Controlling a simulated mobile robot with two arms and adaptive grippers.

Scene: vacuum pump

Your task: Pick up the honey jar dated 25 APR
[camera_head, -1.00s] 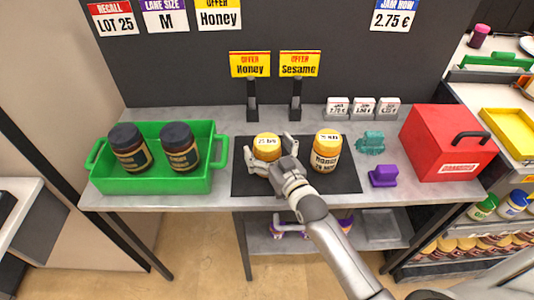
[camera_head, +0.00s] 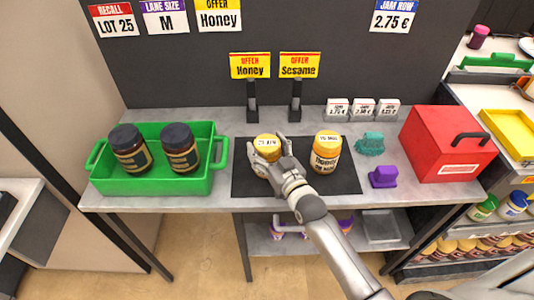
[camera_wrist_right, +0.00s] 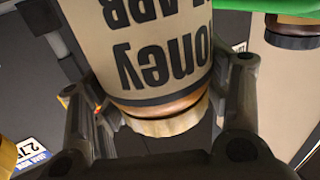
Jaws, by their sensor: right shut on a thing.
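Two honey jars with yellow lids are on the dark mat (camera_head: 240,180). My right gripper (camera_head: 271,160) is shut around the left honey jar (camera_head: 266,143), a finger on each side. In the right wrist view the held jar (camera_wrist_right: 155,50) fills the middle between my fingers (camera_wrist_right: 165,105), and its label reads "Honey" and "APR" upside down; the day number is cut off. The other honey jar (camera_head: 326,152) stands apart to the right, its lid print too small to read. I cannot tell whether the held jar is off the mat. My left gripper is not in view.
A green crate (camera_head: 205,184) with two dark-lidded jars (camera_head: 130,149) is at the left. A red box (camera_head: 445,143) stands at the right. Teal (camera_head: 370,141) and purple (camera_head: 383,177) items lie between. Two sign stands (camera_head: 252,100) and price cards (camera_head: 363,108) line the back.

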